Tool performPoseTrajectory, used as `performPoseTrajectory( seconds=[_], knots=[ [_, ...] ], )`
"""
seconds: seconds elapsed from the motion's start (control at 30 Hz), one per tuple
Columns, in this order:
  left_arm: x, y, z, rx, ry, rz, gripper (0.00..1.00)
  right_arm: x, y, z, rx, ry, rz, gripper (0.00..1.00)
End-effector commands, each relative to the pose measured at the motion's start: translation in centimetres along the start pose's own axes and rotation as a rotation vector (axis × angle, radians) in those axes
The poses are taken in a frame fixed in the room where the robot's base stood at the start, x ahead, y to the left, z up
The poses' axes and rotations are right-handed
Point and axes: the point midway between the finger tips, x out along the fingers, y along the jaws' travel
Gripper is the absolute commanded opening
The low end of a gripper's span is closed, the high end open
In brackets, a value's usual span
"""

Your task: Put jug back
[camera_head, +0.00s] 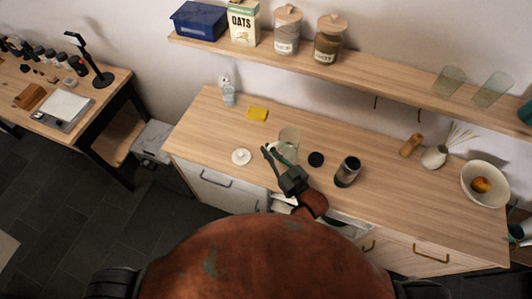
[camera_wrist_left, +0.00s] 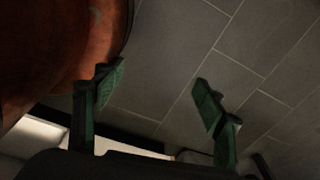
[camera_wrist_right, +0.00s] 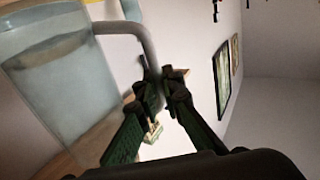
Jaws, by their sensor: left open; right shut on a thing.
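The clear glass jug (camera_head: 290,137) is at the middle of the wooden counter, upright as far as I can tell. I cannot tell whether its base touches the counter. In the right wrist view the jug (camera_wrist_right: 60,75) fills the left side, with its handle (camera_wrist_right: 146,45) running down between the fingers. My right gripper (camera_head: 270,151) is shut on the handle, and its fingertips (camera_wrist_right: 163,88) show close up in the right wrist view. My left gripper (camera_wrist_left: 155,92) is open and empty above the dark tiled floor; it is not seen in the head view.
A white round lid (camera_head: 241,157) lies left of the jug. A black disc (camera_head: 316,159) and a dark jar (camera_head: 347,171) are to its right. A yellow sponge (camera_head: 257,114) and soap bottle (camera_head: 228,93) are behind left. A wall shelf (camera_head: 380,84) runs above, with bare room mid-right.

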Motion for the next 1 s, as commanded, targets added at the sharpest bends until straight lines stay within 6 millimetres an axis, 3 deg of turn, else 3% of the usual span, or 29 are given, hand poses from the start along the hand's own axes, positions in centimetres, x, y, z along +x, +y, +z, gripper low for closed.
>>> performPoseTrajectory(
  seconds=[0.2, 0.37, 0.6, 1.0],
  knots=[
    [0.3, -0.1, -2.1, 0.004, 0.028, -0.001, 0.65, 2.3, 0.6, 2.5, -0.002, 0.005, -0.003, 0.0],
    [0.4, -0.1, -1.8, 0.004, 0.024, -0.001, 0.65, 3.0, 0.8, 3.2, -0.003, 0.006, -0.003, 0.0],
    [0.4, 0.1, -0.5, 0.001, 0.006, 0.001, 0.65, 3.1, 0.8, 6.2, -0.003, 0.003, -0.004, 0.0],
    [0.6, 0.2, -0.5, 0.001, 0.006, 0.003, 0.65, 3.1, 0.8, 6.8, -0.003, 0.005, -0.003, 0.0]
  ],
)
